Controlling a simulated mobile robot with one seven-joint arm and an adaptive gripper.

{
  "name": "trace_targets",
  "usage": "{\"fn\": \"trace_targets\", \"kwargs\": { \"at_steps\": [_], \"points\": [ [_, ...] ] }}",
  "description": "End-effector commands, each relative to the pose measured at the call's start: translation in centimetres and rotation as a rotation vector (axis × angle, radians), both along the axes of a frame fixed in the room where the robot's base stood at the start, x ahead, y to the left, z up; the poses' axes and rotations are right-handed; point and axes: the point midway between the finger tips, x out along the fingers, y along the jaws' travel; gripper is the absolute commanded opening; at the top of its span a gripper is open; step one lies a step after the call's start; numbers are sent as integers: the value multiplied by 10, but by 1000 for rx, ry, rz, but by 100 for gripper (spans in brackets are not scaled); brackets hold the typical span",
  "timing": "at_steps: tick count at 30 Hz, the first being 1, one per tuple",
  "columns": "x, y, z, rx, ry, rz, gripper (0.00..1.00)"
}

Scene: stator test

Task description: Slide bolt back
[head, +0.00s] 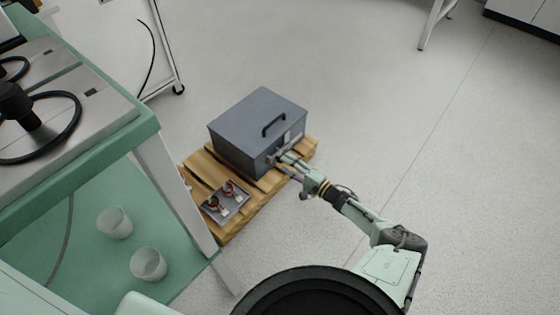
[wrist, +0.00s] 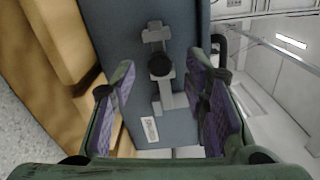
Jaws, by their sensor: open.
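A dark grey metal box (head: 245,128) with a black handle on its lid sits on a wooden pallet in the head view. Its front carries a grey bolt (wrist: 163,95) with a round dark knob (wrist: 160,66), seen in the wrist view. My gripper (head: 280,158) reaches the box's front from the right in the head view. In the wrist view my gripper (wrist: 162,80) is open, with one finger on each side of the bolt and knob. A gap shows between the knob and each finger. In the head view the gripper partly hides the bolt.
The wooden pallet (head: 252,204) bears the box and a small grey tray (head: 240,203) with parts. A green bench (head: 150,125) stands left, with two clear cups (head: 149,264) on its lower shelf. A wheeled stand (head: 165,45) is behind. Floor to the right is clear.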

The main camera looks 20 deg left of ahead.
Motion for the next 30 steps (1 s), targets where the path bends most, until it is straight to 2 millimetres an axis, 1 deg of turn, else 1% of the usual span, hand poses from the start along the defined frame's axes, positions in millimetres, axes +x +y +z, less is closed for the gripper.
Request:
{"fn": "trace_targets", "kwargs": {
  "at_steps": [1,3,7,12,19,30],
  "points": [
    [3,10,-2,-1,-2,3,41],
    [7,19,-2,-1,-2,1,41],
    [12,32,-1,-1,-2,1,41],
    [14,37,0,-1,-2,-2,41],
    [14,38,0,-1,-2,-2,41],
    [14,37,0,-1,-2,-1,16]
  ]
}}
